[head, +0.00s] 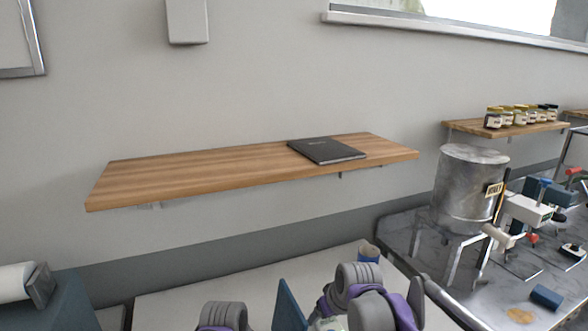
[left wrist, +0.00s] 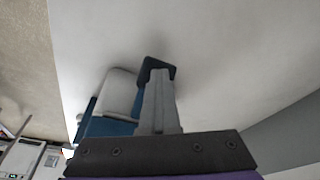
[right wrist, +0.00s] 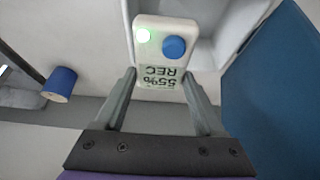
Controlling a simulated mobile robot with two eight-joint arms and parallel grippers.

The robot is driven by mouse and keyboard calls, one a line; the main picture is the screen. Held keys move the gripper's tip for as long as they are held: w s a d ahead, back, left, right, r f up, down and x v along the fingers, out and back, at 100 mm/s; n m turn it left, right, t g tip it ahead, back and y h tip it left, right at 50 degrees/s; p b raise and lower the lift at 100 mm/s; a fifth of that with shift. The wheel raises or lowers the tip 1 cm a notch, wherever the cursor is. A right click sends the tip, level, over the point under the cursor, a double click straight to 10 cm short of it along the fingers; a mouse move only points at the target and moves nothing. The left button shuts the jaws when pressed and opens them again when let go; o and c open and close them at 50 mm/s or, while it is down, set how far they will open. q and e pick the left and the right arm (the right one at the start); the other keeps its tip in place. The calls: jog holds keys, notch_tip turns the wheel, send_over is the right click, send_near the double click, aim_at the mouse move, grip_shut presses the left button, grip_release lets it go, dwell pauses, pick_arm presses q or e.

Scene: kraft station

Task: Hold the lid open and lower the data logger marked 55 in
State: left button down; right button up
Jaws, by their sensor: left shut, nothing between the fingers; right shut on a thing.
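The data logger (right wrist: 163,52) is a small white box with a blue knob, a green light and a label that reads "55% REC" upside down in the right wrist view. My right gripper (right wrist: 160,78) is shut on it, a finger on each side. A pale open container (right wrist: 205,50) lies behind the logger. A blue panel, seemingly its lid (right wrist: 275,85), stands raised beside it and shows upright in the head view (head: 289,306). My left gripper (left wrist: 158,72) is shut and empty. Whether it touches the lid is hidden. Both grippers' fingertips are hidden in the head view.
A tan and blue cylinder (head: 368,252) stands on the pale bench. A white roll (head: 16,277) lies at the far left. A metal drum (head: 468,190) stands at right. A wooden shelf (head: 220,172) holding a dark book (head: 326,151) juts from the wall.

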pick_arm(q)
jog(key=shift+d+f, duration=0.1)
jog(key=shift+d, duration=0.05)
pick_arm(e)
jog(key=shift+f, duration=3.6)
jog(key=o, duration=1.4)
jog(key=shift+f, duration=0.1)
jog(key=shift+d, duration=0.1)
jog(key=shift+r, duration=6.05)
jog(key=shift+w+d+r, duration=0.8)
jog(key=shift+d+r, duration=0.05)
jog(key=shift+d, duration=1.05)
jog(key=shift+w+d+r, duration=0.75)
jog(key=shift+d+r, duration=0.05)
jog(key=shift+d, duration=1.05)
jog(key=shift+w+d+r, duration=0.8)
jog(key=shift+d+r, duration=0.05)
jog(key=shift+d, duration=1.05)
